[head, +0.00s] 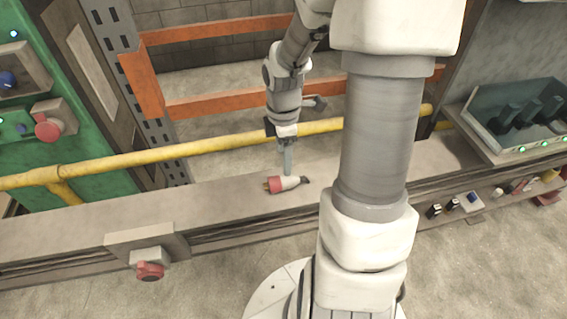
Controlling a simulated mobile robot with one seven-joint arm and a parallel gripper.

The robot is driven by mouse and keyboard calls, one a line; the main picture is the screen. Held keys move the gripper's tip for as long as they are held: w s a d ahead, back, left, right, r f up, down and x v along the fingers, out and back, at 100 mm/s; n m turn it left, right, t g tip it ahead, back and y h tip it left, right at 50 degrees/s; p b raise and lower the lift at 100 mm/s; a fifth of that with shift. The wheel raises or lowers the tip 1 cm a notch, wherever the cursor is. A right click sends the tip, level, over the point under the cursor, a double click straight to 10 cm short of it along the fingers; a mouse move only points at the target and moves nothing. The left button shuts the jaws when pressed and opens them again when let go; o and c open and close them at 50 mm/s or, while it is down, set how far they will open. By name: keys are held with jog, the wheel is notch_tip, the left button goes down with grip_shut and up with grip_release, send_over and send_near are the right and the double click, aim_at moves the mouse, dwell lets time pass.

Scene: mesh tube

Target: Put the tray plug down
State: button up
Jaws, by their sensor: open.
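The gripper is open. The fingers overlap in this view, so I cannot tell whether they touch the plug or stand around it.
A yellow pipe (215,144) runs behind the ledge, with an orange rack (215,104) beyond. A red socket (150,271) sits on the ledge's front at left. A tray with dark plugs (520,115) is at right. Small connectors (453,204) line the ledge's right front.

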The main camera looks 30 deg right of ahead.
jog(key=shift+r+p, duration=0.4)
jog(key=shift+r, duration=1.55)
